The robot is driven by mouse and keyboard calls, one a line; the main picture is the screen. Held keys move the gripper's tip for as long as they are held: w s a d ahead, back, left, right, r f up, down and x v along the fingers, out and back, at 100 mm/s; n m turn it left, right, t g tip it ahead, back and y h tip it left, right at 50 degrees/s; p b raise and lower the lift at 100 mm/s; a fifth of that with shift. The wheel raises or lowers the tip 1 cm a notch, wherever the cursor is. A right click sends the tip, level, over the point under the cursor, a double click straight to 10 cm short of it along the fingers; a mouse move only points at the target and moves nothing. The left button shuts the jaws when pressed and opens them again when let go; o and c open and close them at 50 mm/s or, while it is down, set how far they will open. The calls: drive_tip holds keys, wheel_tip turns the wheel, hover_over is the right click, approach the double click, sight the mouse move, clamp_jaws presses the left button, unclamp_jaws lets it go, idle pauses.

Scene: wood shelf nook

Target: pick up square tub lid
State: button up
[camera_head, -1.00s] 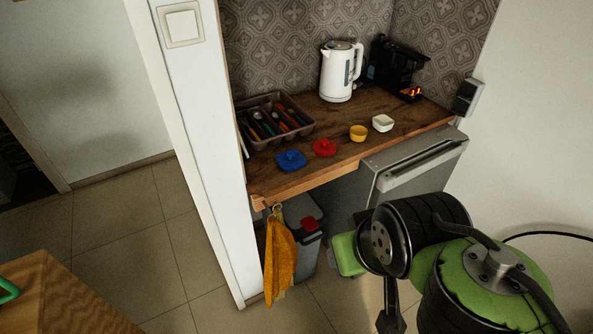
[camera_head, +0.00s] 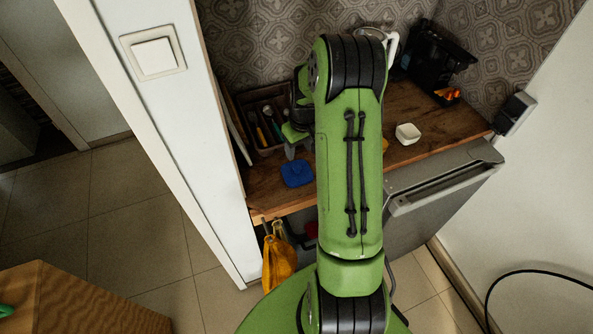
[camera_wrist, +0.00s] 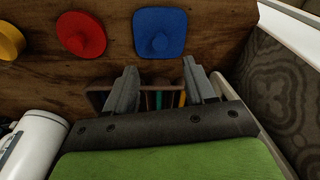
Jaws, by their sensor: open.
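The square lid (camera_head: 297,173) is blue with rounded corners and a round knob. It lies flat on the wooden counter (camera_head: 270,205) near its front left part. In the wrist view the blue lid (camera_wrist: 158,22) is just beyond my fingertips, and its knob faces me. My gripper (camera_wrist: 160,70) is open and empty, with its two fingers apart and clear of the lid. In the head view my gripper (camera_head: 289,147) is behind the lid, close to the cutlery tray, and partly hidden by my arm.
The cutlery tray (camera_head: 246,98) is behind the lid. A white kettle (camera_wrist: 34,142), a white tub (camera_head: 408,133) and a black coffee machine (camera_head: 436,58) stand farther right.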

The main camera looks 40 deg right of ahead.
sight(297, 167)
drive_tip(key=f, duration=0.8)
drive_tip(key=shift+w+a+f, duration=0.1)
drive_tip(key=shift+w+f, duration=0.25)
drive_tip(key=shift+f, duration=0.05)
drive_tip(key=shift+w+f, duration=0.1)
drive_tip(key=shift+f, duration=0.3)
clamp_jaws()
